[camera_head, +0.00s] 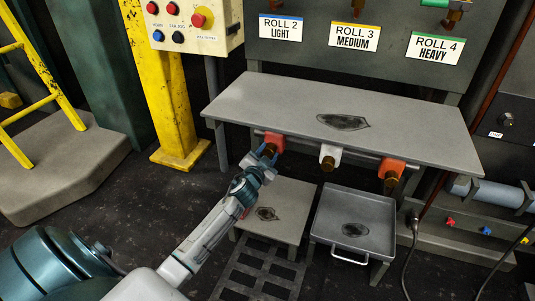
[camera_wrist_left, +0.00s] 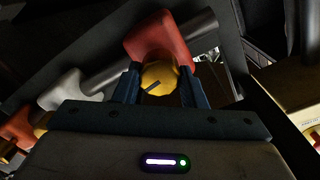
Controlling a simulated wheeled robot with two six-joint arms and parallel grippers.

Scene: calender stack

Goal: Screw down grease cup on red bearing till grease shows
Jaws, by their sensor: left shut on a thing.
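The red bearing (camera_head: 274,138) sits under the front edge of the grey shelf, leftmost of three on a bar. It also shows in the left wrist view (camera_wrist_left: 157,36). Its brass grease cup (camera_wrist_left: 160,77) has a round yellow face with a dark line. My left gripper (camera_head: 267,154) reaches up from below. Its blue fingers stand on both sides of the cup and are shut on it. I cannot make out any grease at the bearing. My right gripper is not in view.
A white bearing (camera_head: 329,154) and an orange bearing (camera_head: 391,169), both with brass cups, hang to the right. The grey shelf (camera_head: 250,100) lies above. A low stand (camera_head: 290,193) and a handled tray (camera_head: 340,205) stand below. A control box (camera_head: 195,22) is at upper left.

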